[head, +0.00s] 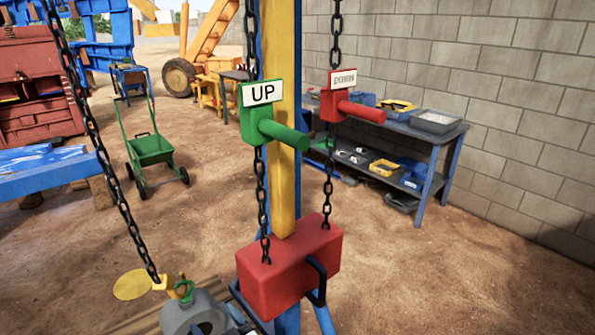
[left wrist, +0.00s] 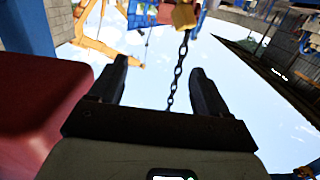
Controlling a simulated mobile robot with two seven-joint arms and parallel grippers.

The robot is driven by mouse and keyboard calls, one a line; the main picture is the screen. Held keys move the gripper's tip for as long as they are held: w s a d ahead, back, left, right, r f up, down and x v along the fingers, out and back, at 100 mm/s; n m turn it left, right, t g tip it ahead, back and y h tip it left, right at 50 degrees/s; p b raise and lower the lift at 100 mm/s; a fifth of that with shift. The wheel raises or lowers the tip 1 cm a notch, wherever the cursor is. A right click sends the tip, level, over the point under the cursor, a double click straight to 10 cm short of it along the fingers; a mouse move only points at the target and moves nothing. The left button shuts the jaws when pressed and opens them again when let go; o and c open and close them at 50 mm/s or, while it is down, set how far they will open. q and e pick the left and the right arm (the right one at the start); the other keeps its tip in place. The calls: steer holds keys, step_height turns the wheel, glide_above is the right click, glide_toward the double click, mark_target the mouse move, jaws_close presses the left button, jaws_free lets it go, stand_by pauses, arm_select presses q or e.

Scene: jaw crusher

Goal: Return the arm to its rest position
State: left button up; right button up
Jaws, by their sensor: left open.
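My left gripper (left wrist: 158,67) shows in the left wrist view, its two dark fingers spread wide apart with nothing held between them. A chain (left wrist: 178,75) passes behind the gap between the fingers. A red block (left wrist: 40,120) is close on the left of that view. In the head view a red box (head: 290,268) is mounted low on the post. Any part of my gripper at the bottom edge of the head view is hard to make out. My right gripper is not visible.
A green UP handle (head: 264,122) and a red handle (head: 345,100) hang on chains. A yellow hook (head: 167,285) hangs above a grey rounded body (head: 195,310). A shelf table (head: 450,130) stands by the wall, and a green trolley (head: 150,150) stands on open ground.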

arm_select(q)
step_height(320, 180, down, 24)
steer(key=s+f+m+g+h+p, duration=0.1)
steer(key=s+m+g+h+p, duration=0.25)
steer(key=h, duration=0.45)
steer(key=s+d+f+g+h, duration=0.1)
steer(key=s+f+g+h, duration=0.1)
steer(key=s, duration=0.6)
steer(key=s+d+f+g+h+p, duration=0.1)
steer(key=s+d+f+g+h, duration=0.1)
steer(key=s+f+g, duration=0.3)
steer(key=s+d+f+g+h+p, duration=0.1)
steer(key=s+f, duration=0.4)
steer(key=s, duration=0.7)
steer(key=g+h, duration=0.1)
steer(key=g, duration=0.1)
steer(key=shift+s+d+g+h, duration=0.2)
steer(key=shift+d+g+h, duration=0.1)
steer(key=shift+g, duration=0.05)
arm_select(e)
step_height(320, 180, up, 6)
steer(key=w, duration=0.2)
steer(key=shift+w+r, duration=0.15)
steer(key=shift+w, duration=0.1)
